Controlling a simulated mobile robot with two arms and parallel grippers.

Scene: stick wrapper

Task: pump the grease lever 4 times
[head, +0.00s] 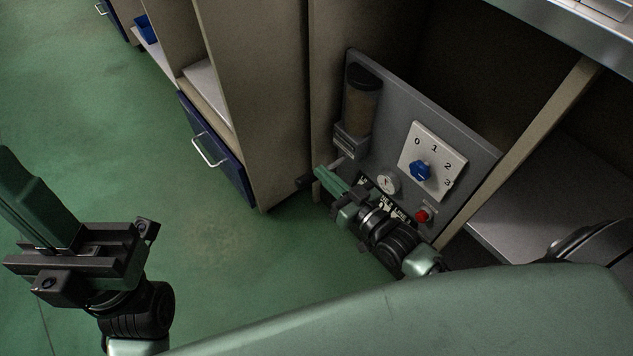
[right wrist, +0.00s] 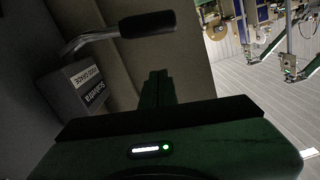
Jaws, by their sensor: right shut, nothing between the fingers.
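The grease lever is a bent metal rod with a black grip (right wrist: 148,24). In the right wrist view it comes out of a dark pump block (right wrist: 72,88) with labels, one reading FOOD GRADE. In the head view the black grip (head: 305,182) shows beside the panel's lower left. My right gripper (head: 318,174) is shut and empty, close to the grip. In the right wrist view its fingertips (right wrist: 157,76) are apart from the grip. My left gripper (head: 35,200) is raised at the far left, away from the panel; its finger gap is not clear.
The grey panel (head: 385,140) carries a dark reservoir (head: 362,95), a blue knob (head: 420,170) on a 0 to 3 dial plate, a gauge (head: 388,183) and a red button (head: 422,215). A blue drawer (head: 215,150) stands to the left. Green floor (head: 215,260) is clear.

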